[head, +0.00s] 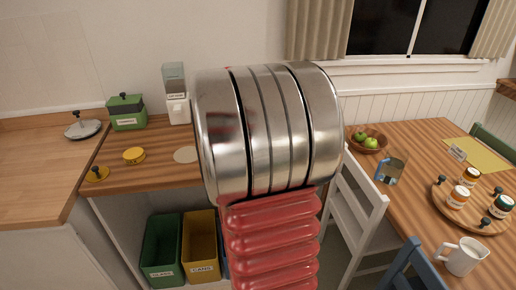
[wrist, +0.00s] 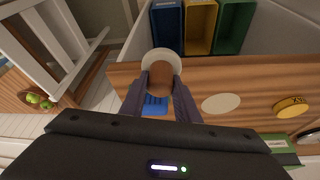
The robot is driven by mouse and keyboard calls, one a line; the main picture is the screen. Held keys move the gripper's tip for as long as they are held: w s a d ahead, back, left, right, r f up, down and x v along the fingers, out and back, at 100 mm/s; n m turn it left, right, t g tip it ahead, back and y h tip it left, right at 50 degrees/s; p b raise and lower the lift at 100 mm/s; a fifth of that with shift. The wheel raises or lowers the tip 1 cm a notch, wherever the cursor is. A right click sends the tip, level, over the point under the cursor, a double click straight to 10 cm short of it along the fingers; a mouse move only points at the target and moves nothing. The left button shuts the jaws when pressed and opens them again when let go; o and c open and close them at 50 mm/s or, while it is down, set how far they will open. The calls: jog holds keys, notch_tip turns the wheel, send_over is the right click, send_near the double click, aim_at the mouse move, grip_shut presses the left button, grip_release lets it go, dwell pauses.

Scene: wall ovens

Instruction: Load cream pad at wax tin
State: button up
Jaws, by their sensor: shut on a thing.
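My gripper (wrist: 160,82) shows in the wrist view, its two dark fingers shut on a brown rounded handle. A pale cream disc (wrist: 177,59), which looks like the cream pad, rings the far end of that handle. In the head view my arm hides the gripper and the pad. The wax tin is a low round yellow tin (head: 134,155) on the wooden counter. It also shows at the right of the wrist view (wrist: 291,107), its label upside down. The held pad is apart from the tin, with a flat cream oval (wrist: 221,103) on the counter between them.
Green (head: 162,250) and yellow (head: 200,247) bins sit below the counter. A white chair (head: 355,210) stands right.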

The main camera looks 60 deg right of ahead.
jog(key=w+a+f+n+y, duration=0.1)
jog(key=w+a+f+n, duration=0.2)
jog(key=a, duration=0.9)
jog(key=w+a+f+n+t+y, duration=0.1)
jog(key=w+a+f+n, duration=0.2)
jog(key=a, duration=1)
jog(key=w+a+f+n+t+y, duration=0.1)
jog(key=w+a+f+n, duration=0.2)
jog(key=a, duration=0.9)
jog(key=w+n, duration=0.3)
jog(key=w, duration=0.2)
jog(key=shift+a+y, duration=0.35)
jog(key=shift+y, duration=0.05)
jog(key=shift+f, duration=0.1)
